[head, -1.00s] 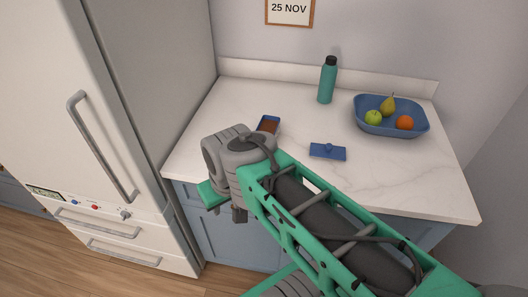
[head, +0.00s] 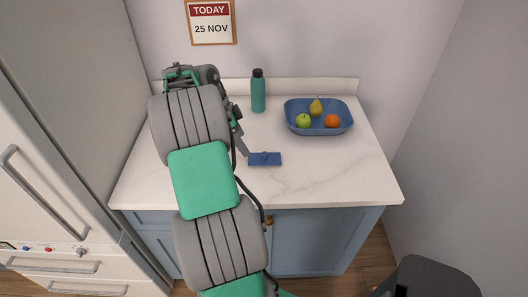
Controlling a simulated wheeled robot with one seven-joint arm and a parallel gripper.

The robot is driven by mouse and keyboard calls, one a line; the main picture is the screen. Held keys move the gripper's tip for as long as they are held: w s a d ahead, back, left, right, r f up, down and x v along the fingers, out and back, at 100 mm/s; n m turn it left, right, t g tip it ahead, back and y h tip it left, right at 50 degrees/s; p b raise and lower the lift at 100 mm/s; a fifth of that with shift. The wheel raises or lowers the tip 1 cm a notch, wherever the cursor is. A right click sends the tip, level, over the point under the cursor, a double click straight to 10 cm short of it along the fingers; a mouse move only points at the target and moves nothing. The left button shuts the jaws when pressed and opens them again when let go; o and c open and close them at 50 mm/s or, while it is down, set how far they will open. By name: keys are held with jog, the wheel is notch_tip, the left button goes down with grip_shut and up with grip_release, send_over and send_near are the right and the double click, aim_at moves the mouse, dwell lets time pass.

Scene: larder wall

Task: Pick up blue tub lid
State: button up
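The blue tub lid (head: 268,160) is a flat blue rectangle with a small knob on top. It lies on the white marbled counter, near the front middle. My arm reaches over the left part of the counter. A grey finger of my gripper (head: 242,146) shows just left of the lid, pointing down towards it. Whether it touches the lid cannot be told. The rest of the gripper is hidden behind my arm, so its opening does not show. The blue tub is not visible now.
A teal bottle (head: 258,92) stands at the back of the counter (head: 330,180). A blue bowl (head: 318,128) with a pear, a green apple and an orange stands to the right. The fridge (head: 50,150) is at the left. The front right counter is clear.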

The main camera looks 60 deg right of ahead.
aim_at(265, 157)
jog(key=s+d+m, duration=0.1)
jog(key=s+f, duration=0.1)
jog(key=s+d+m, duration=0.1)
jog(key=shift+s+d+f+m+g, duration=0.2)
jog(key=shift+d+f+m+g, duration=0.1)
jog(key=shift+d+f+g, duration=0.1)
jog(key=p+x, duration=0.2)
jog(key=x, duration=0.4)
jog(key=shift+a+f, duration=0.15)
jog(key=shift+s+f, duration=0.1)
jog(key=shift+f, duration=0.25)
jog(key=c, duration=1.4)
jog(key=shift+r, duration=0.1)
